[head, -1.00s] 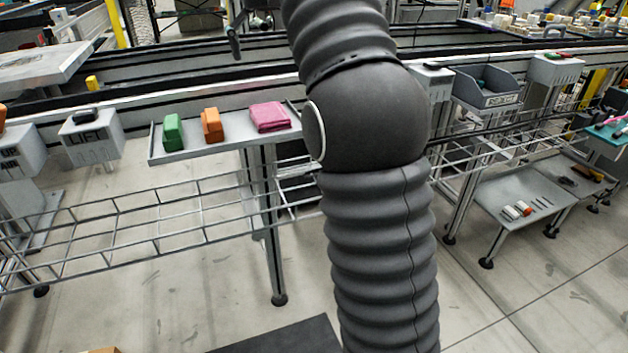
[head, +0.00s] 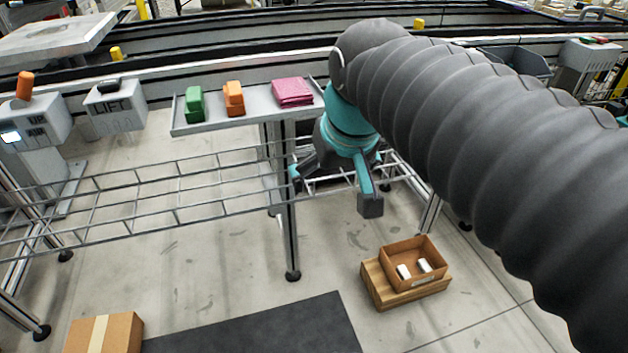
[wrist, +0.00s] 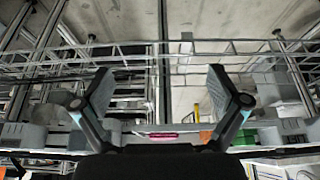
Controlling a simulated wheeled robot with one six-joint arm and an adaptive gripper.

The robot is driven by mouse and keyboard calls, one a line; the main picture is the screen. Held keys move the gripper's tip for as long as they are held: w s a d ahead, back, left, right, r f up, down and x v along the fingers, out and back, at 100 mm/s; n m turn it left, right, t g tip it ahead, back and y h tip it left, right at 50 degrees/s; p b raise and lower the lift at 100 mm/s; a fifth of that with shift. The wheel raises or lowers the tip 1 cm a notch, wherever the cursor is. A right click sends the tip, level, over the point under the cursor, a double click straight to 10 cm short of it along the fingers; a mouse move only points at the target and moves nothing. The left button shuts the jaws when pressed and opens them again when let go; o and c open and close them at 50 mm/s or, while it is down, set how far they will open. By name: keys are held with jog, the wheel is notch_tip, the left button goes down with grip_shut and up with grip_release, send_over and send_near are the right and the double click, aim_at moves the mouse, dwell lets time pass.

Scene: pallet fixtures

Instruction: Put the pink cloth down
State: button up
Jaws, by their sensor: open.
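The pink cloth (head: 292,92) lies folded flat at the right end of a narrow grey shelf (head: 245,112). My gripper (head: 335,188) is open and empty, pointing down in front of the shelf, to the right of and lower in the picture than the cloth. In the wrist view the two fingers of my gripper (wrist: 160,85) stand wide apart with nothing between them. A thin strip of the pink cloth (wrist: 163,134) shows beyond them, near the bottom.
A green block (head: 194,105) and an orange block (head: 234,98) stand left of the cloth. A wire rack (head: 150,195) runs below the shelf. A closed carton (head: 120,335) is at bottom left.

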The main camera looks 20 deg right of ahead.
jog(key=s+f, duration=0.6)
jog(key=f, duration=0.2)
jog(key=shift+f+t, duration=0.35)
jog(key=shift+t, duration=0.05)
jog(key=shift+o, duration=0.3)
